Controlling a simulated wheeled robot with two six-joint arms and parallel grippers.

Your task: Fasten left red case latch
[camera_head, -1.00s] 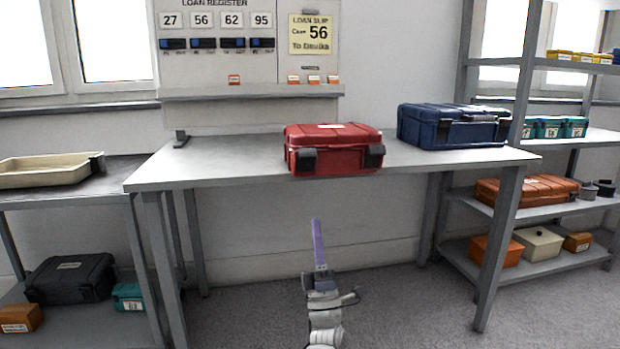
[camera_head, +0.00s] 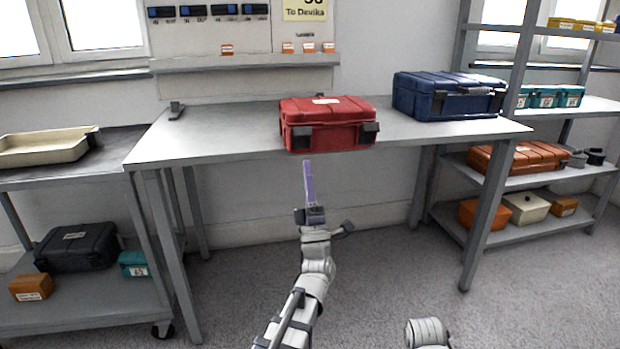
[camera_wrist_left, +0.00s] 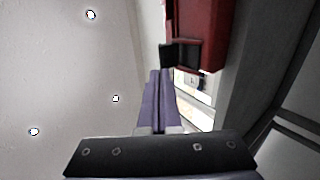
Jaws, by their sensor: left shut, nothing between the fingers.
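The red case (camera_head: 328,112) sits closed-looking at the front edge of the table (camera_head: 225,138). Its left black latch (camera_head: 301,139) and right black latch (camera_head: 369,133) are on the front face. In the left wrist view a black latch (camera_wrist_left: 181,56) juts out from the red case (camera_wrist_left: 208,30); whether it is locked down cannot be told. My left gripper (camera_head: 307,164) has purple fingers pressed together with nothing between them. It points up, in front of and below the left latch. In the left wrist view the fingertips (camera_wrist_left: 160,74) appear close to the latch, contact unclear.
A blue case (camera_head: 447,97) stands right of the red case. A tray (camera_head: 45,150) lies on the left cart, with a black case (camera_head: 75,247) below. Shelves with an orange case (camera_head: 518,156) stand at right.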

